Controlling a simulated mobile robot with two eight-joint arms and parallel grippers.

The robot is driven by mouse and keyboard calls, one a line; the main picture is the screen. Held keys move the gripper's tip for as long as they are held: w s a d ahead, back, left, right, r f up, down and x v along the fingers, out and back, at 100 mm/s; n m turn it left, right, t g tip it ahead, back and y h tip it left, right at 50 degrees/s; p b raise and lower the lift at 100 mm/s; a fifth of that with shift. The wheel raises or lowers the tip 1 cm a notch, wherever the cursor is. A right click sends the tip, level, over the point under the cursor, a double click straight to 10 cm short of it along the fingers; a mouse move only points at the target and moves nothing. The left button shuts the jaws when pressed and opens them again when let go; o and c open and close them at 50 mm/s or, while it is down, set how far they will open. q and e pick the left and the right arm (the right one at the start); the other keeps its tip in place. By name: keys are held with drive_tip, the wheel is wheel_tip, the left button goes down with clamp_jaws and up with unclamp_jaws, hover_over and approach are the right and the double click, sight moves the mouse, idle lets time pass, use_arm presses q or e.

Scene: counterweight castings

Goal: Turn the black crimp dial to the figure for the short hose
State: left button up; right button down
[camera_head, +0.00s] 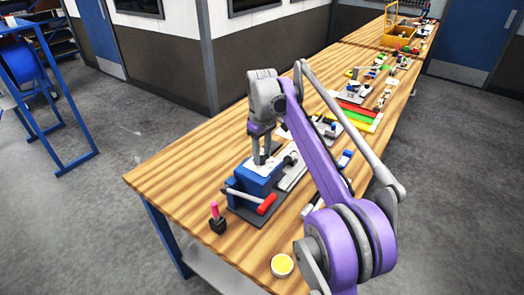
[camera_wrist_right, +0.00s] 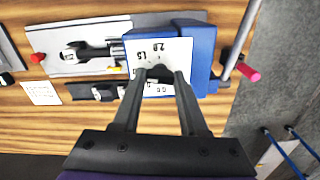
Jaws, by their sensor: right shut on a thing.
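The blue crimp machine (camera_head: 255,187) stands near the bench's near-left end, with a red-gripped lever (camera_head: 266,204) across its front. In the right wrist view its blue body (camera_wrist_right: 203,50) carries a white scale plate (camera_wrist_right: 135,47) with printed figures; one looks like 1.5, others are partly covered. The black crimp dial (camera_wrist_right: 160,73) sits on this plate, mostly hidden between my fingers. My right gripper (camera_wrist_right: 160,76) is shut on the dial from above; it also shows in the head view (camera_head: 262,160). Where the dial points cannot be made out. My left gripper is not in view.
A grey plate (camera_wrist_right: 66,66) with a metal fitting and red knob lies beside the machine. A white card (camera_wrist_right: 42,93) lies near it. A pink-topped piece (camera_head: 216,217) and a yellow disc (camera_head: 282,265) stand on the wooden bench (camera_head: 165,185). Coloured trays (camera_head: 355,115) lie farther back.

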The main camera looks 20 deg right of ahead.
sight(262, 156)
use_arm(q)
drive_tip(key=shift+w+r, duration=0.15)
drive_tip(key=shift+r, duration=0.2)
use_arm(e)
drive_tip(key=shift+n, duration=0.9)
drive_tip(key=shift+c, duration=2.2)
unclamp_jaws()
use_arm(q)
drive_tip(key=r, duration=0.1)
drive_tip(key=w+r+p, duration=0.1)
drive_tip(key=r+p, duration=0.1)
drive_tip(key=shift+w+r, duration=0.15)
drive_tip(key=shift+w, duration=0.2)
use_arm(e)
wheel_tip(262, 156, up, 11)
drive_tip(key=shift+f, duration=0.1)
